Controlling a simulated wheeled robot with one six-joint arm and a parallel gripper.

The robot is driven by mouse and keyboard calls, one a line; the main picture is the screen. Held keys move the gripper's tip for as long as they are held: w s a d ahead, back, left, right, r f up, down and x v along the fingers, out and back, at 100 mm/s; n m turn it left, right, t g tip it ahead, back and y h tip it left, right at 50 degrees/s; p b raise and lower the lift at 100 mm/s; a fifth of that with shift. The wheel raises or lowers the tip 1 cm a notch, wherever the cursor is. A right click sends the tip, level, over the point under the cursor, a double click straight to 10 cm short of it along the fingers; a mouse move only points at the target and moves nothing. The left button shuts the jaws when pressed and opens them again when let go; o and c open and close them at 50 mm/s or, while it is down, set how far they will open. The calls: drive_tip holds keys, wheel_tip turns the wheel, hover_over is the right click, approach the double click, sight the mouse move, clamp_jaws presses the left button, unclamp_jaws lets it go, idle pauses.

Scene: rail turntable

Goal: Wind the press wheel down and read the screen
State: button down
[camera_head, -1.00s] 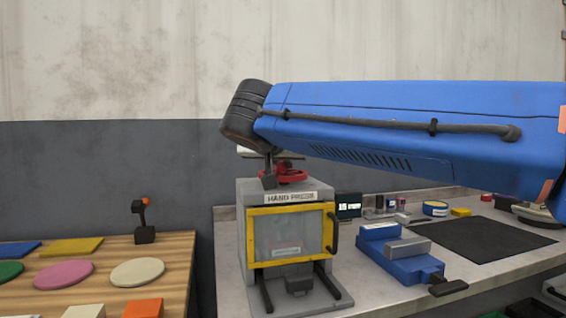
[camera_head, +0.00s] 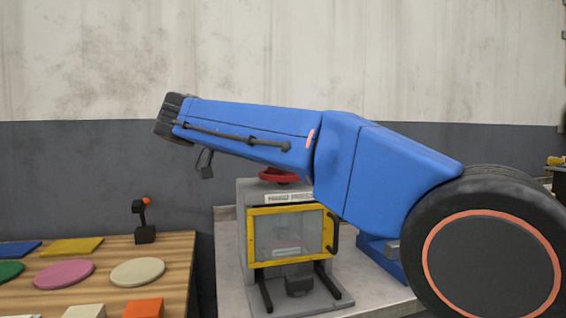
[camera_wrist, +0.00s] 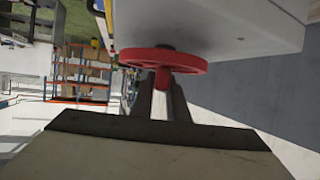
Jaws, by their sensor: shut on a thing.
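The hand press (camera_head: 244,200) stands on the grey bench, with a yellow-framed clear window (camera_head: 252,240) in front. Its red press wheel (camera_head: 276,177) sits on top, partly covered by my blue forearm. In the wrist view, which is upside down, the red wheel (camera_wrist: 140,60) lies ahead of my gripper (camera_wrist: 162,97). The wheel's red handle knob (camera_wrist: 160,82) sits between the dark fingertips, which are shut on it. In the head view my forearm hides the fingers. The small screen is hidden behind my arm.
A wooden table (camera_head: 178,275) at left holds coloured discs and plates and a small black stand with an orange tip (camera_head: 145,220). A blue vise (camera_head: 384,262) right of the press is mostly covered by my arm. The wall stands close behind.

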drive_tip(key=shift+m+g, duration=0.5)
drive_tip(key=shift+g, duration=0.2)
drive_tip(key=c, duration=1.7)
unclamp_jaws()
